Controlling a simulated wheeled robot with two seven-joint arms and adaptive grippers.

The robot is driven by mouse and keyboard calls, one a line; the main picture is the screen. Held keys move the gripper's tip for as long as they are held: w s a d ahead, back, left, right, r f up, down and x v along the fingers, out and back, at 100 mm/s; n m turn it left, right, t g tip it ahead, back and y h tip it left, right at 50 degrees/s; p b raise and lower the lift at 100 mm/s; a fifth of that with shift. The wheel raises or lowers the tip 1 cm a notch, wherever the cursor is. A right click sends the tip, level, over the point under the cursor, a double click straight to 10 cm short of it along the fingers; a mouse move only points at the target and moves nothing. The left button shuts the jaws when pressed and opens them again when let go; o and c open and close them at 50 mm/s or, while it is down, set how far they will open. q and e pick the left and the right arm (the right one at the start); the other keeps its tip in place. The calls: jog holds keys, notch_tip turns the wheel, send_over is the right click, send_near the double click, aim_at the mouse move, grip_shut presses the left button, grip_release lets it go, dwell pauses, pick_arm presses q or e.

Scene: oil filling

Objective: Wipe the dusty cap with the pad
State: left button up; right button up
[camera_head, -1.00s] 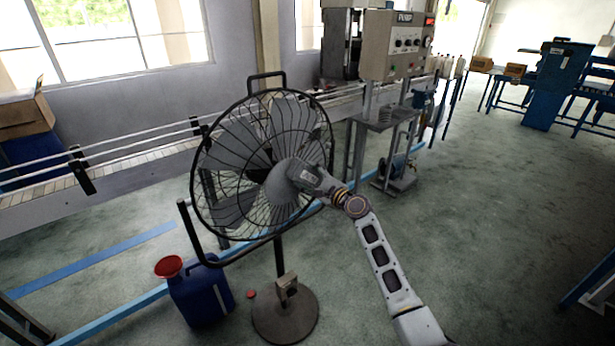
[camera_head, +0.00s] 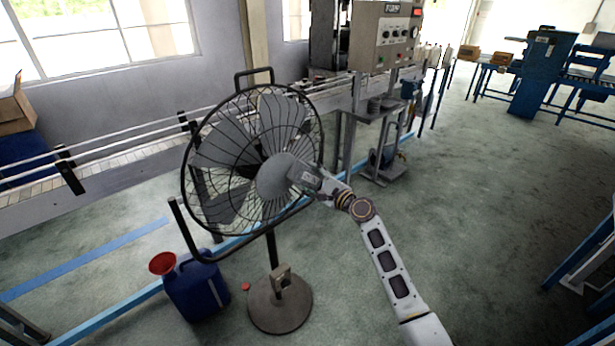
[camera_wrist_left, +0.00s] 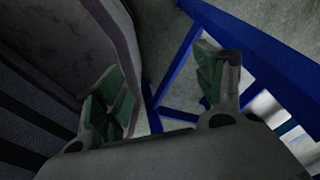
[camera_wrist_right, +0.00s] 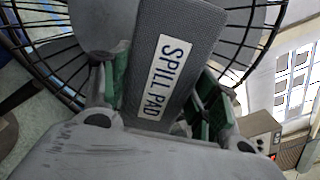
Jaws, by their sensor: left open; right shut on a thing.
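The fan (camera_head: 252,160) stands upright on its pole, its round grey cap (camera_head: 271,180) at the middle of the wire grille. My right gripper (camera_head: 318,184) is shut on the grey pad, at the right side of the cap. In the right wrist view the pad (camera_wrist_right: 190,25), labelled "SPILL PAD", sits between the fingers (camera_wrist_right: 158,95) and covers part of the cap (camera_wrist_right: 103,22). I cannot tell for sure whether pad and cap touch. Dust is not clear. My left gripper (camera_wrist_left: 165,92) is open and empty in the left wrist view, and not visible in the head view.
A blue can (camera_head: 197,290) with a red funnel (camera_head: 163,263) stands on the floor left of the fan base (camera_head: 280,303). A small red disc (camera_head: 245,286) lies between them. A conveyor (camera_head: 120,160) and pump panel (camera_head: 385,35) stand behind. The floor at right is open.

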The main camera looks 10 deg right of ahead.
dwell(0.3)
pick_arm(q)
jog(key=shift+r+p, duration=0.35)
jog(key=shift+r, duration=0.05)
pick_arm(e)
jog(key=shift+v, duration=1.5)
pick_arm(q)
jog(key=shift+s, duration=0.1)
pick_arm(e)
jog(key=shift+a+f, duration=0.1)
jog(key=shift+a, duration=0.05)
